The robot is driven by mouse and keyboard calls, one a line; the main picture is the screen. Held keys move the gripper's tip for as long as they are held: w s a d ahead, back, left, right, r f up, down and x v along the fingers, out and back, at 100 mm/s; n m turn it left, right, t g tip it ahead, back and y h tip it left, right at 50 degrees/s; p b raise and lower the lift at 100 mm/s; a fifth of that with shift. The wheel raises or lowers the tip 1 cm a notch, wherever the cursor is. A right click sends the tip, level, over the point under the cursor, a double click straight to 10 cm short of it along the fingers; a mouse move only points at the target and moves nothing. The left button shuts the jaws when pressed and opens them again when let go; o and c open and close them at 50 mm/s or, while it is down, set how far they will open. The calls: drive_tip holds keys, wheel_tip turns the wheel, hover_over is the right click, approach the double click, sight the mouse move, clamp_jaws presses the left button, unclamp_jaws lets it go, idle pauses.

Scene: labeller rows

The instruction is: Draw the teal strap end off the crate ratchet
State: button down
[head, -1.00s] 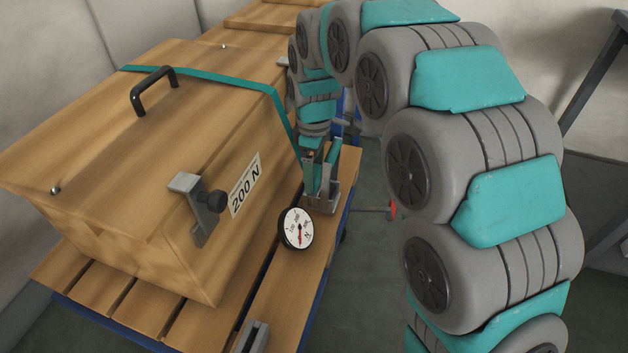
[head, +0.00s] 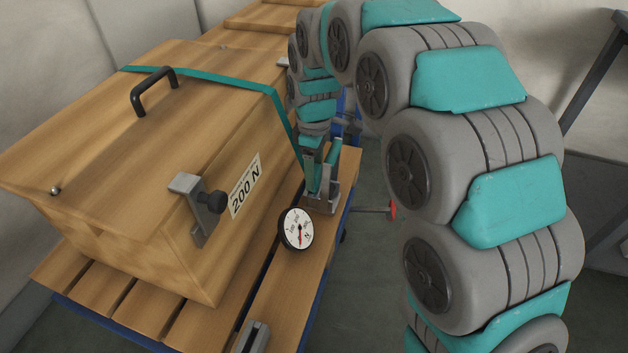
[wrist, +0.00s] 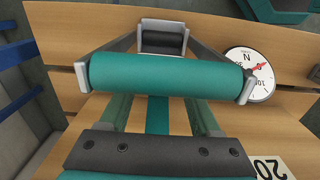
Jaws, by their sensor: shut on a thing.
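The teal strap (head: 215,77) runs over the wooden crate (head: 100,130) and down its right side to the grey ratchet (head: 322,204) on the slatted deck. My gripper (head: 314,178) is at the ratchet, shut on the strap end. In the wrist view the strap (wrist: 158,116) runs between my two fingers. The ratchet's teal crossbar (wrist: 166,74) lies across the view on two grey arms and hides my fingertips. A dark roller (wrist: 163,40) shows behind it. The exact contact on the strap is hidden.
A round dial gauge (head: 297,230) with a red needle stands in front of the ratchet. A clamp with a black knob (head: 205,203) and a "200 N" label (head: 245,188) are on the crate's side. A black handle (head: 152,90) is on its lid.

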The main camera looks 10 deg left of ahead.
drive_tip(key=shift+r+p, duration=1.05)
drive_tip(key=shift+r, duration=2.6)
